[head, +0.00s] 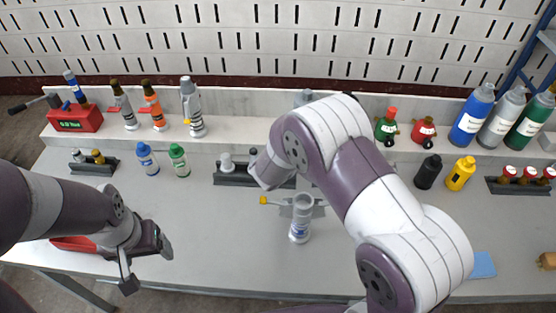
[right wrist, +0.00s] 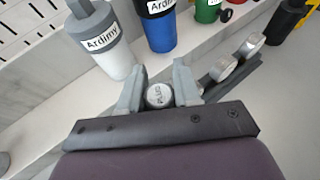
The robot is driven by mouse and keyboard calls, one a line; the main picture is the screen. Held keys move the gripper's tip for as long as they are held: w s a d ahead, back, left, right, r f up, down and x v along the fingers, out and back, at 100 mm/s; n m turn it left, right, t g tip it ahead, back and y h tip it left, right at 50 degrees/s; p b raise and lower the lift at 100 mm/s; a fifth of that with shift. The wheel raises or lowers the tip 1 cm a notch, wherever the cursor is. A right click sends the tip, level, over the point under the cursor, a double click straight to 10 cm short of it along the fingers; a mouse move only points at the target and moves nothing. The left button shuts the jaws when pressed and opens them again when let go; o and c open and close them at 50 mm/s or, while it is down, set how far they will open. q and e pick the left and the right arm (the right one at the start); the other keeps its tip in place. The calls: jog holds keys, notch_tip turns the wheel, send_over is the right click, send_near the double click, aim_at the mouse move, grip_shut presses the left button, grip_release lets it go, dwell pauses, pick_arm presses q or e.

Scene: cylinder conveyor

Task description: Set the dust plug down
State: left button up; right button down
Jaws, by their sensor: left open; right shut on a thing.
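The dust plug (right wrist: 160,96) is a small light-grey round cap with lettering on its top. In the right wrist view it sits between the two fingers of my right gripper (right wrist: 160,92), which is shut on it. In the head view the plug and the right gripper's fingers are hidden behind my right arm, or cannot be made out. My left gripper (head: 148,265) is open and empty over the front left of the table.
A dark rack (head: 233,179) holds light caps behind the cylinder. A dark rack with round grey pieces (right wrist: 222,69) shows beside the right gripper. A grey labelled bottle (right wrist: 110,58) and a blue bottle (right wrist: 160,32) stand beyond it. The table's front middle is clear.

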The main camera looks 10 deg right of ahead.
jog(key=w+a+f, duration=0.1)
jog(key=f, duration=0.1)
jog(key=w+a+f, duration=0.1)
jog(key=a+f, duration=0.1)
jog(key=w+a+f, duration=0.1)
jog(key=a+f, duration=0.1)
jog(key=f, duration=0.1)
jog(key=shift+w+a+p, duration=0.1)
jog(key=shift+w+p, duration=0.2)
jog(key=shift+p, duration=0.05)
jog(key=shift+w+f, duration=0.1)
jog(key=shift+f, duration=0.25)
